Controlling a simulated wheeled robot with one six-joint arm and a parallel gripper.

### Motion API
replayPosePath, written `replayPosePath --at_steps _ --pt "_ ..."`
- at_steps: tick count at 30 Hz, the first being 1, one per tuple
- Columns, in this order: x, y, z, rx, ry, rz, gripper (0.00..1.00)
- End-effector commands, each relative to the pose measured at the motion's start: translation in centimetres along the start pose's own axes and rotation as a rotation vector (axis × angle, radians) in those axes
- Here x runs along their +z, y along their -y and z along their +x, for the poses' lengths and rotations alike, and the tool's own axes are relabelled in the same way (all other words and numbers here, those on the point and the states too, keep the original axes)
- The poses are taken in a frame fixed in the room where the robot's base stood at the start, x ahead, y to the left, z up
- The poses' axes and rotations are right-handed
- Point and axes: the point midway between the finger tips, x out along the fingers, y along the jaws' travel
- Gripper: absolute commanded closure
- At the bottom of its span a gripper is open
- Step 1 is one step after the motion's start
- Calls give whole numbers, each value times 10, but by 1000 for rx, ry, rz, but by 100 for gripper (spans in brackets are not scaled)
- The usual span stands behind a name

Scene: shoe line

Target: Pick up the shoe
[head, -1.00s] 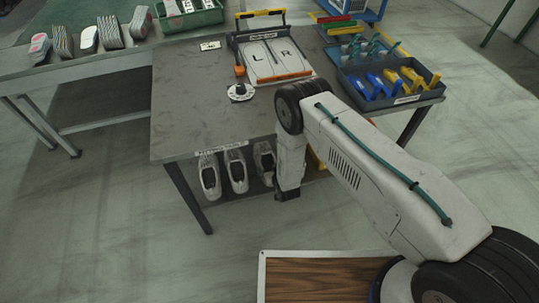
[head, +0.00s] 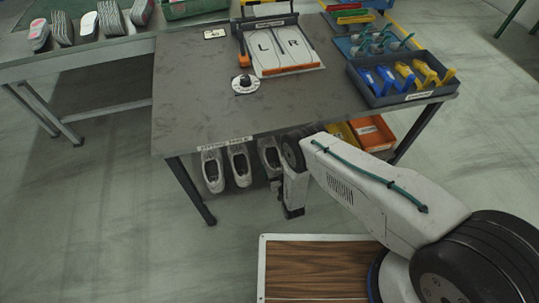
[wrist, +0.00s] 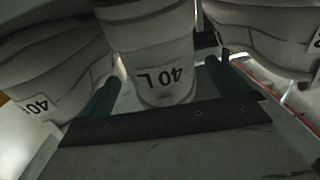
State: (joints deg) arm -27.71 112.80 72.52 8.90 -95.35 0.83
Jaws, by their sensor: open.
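Several white-grey shoes stand in a row under the fitting table. In the head view I see a left one (head: 212,170), a middle one (head: 239,166) and a right one (head: 268,152), partly covered by my arm. In the wrist view a shoe labelled 40 L (wrist: 150,38) is in the centre, its end between the two dark green fingers of my gripper (wrist: 163,88). The fingers are apart, with gaps to the shoe visible. Other shoes stand close on its left (wrist: 55,65) and right (wrist: 262,35). In the head view my fingers are hidden or too small to tell.
The table (head: 195,95) has its front edge above the shoes. Open floor lies at the left.

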Motion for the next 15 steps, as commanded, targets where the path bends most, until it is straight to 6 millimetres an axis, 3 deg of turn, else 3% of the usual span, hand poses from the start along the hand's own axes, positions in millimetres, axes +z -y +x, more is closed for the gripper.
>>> replayPosePath --at_steps 6,13,15 --pt "0 2 24 -1 0 0 0" --pt "0 3 25 -4 1 0 0" --pt "0 3 25 -4 1 0 17"
